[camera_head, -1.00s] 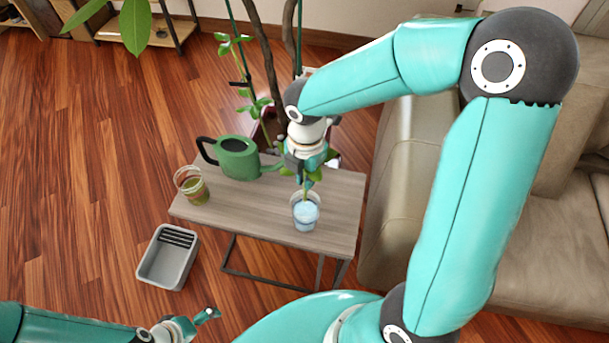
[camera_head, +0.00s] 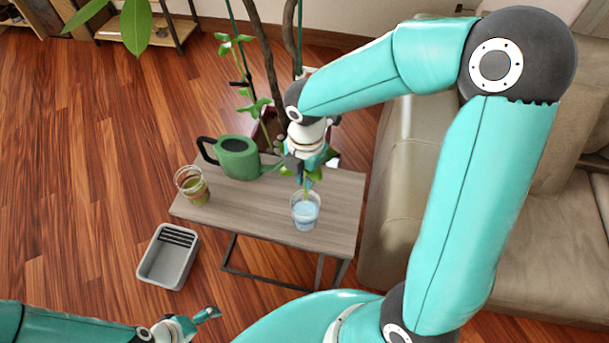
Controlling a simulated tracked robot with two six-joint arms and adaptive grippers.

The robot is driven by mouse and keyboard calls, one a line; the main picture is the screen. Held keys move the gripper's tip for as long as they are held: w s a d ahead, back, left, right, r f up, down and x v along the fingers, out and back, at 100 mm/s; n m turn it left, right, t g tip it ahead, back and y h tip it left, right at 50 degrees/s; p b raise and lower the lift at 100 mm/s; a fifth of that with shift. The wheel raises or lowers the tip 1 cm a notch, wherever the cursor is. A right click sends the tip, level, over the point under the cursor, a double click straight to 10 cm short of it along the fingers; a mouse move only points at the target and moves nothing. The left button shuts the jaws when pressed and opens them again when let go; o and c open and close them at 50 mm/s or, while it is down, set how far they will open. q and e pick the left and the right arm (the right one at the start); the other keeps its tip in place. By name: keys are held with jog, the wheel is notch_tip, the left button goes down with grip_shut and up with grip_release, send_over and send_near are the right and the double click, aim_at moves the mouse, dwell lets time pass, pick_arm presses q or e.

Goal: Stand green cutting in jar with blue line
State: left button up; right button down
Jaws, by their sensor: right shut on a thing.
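The green cutting (camera_head: 310,178) is in my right gripper (camera_head: 303,180), with leaves showing around the fingers. Its stem points down into the mouth of a clear jar (camera_head: 306,216) holding bluish water, on the right part of the small table (camera_head: 262,208). I cannot make out a blue line on this jar, nor how deep the stem reaches. A second clear jar (camera_head: 193,188) with greenish-brown contents stands at the table's left end. My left gripper (camera_head: 207,314) is low at the bottom left, away from the table; its finger opening is too small to tell.
A green watering can (camera_head: 236,158) stands on the table between the jars, towards the back. A grey tray (camera_head: 168,260) is on the floor at the left. A tall potted plant (camera_head: 262,75) is behind the table and a beige sofa (camera_head: 415,160) is close on the right.

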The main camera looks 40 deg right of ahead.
aim_at(306, 201)
jog(key=shift+f, duration=0.15)
jog(key=shift+f+b, duration=4.6)
jog(key=shift+f, duration=1.05)
jog(key=c, duration=0.9)
grip_release()
jog(key=shift+o, duration=0.4)
